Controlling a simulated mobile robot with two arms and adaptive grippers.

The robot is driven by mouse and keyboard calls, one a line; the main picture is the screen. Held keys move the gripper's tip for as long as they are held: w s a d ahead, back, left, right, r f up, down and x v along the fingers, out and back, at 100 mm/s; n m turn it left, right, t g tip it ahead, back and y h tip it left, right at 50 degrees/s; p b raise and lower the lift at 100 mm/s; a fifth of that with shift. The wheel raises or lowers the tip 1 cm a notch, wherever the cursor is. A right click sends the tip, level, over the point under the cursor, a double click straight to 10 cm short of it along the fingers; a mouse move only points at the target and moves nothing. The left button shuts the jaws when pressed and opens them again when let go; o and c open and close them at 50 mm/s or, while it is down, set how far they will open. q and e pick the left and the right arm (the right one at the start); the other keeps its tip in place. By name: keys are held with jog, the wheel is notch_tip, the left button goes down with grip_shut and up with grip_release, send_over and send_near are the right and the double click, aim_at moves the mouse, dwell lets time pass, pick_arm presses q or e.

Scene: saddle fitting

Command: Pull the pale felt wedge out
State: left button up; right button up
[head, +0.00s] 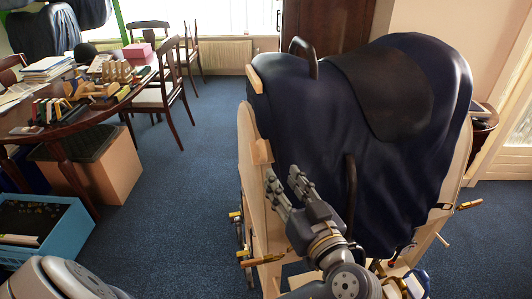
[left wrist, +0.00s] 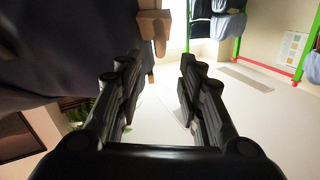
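A dark blue saddle (head: 400,165) sits over a pale wooden stand (head: 246,135). A small pale tan piece (head: 262,152), perhaps the felt wedge, sticks out at its left edge. A similar pale piece (head: 254,80) shows higher up; I cannot tell for sure which is the wedge. My left gripper (head: 284,179) is open and empty, just below the lower piece and apart from it. In the left wrist view the open fingers (left wrist: 158,75) have clear space between them, and a brown block (left wrist: 153,27) lies ahead beside the dark saddle. My right gripper is not seen.
Wooden pegs with brass ends (head: 262,260) jut from the stand. A table (head: 70,120) with tools and a pink box stands at the left, with a blue crate (head: 45,232) on the floor. Blue carpet (head: 180,200) between them and the stand is clear.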

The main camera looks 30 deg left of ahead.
aim_at(265, 152)
pick_arm(q)
jog(key=p+x, duration=0.1)
jog(key=x, duration=0.4)
jog(key=p+x, duration=0.2)
jog(key=x, duration=0.3)
jog(key=shift+r, duration=0.2)
jog(key=shift+w+a+f, duration=0.1)
jog(key=shift+w+a, duration=0.1)
jog(key=shift+a, duration=0.15)
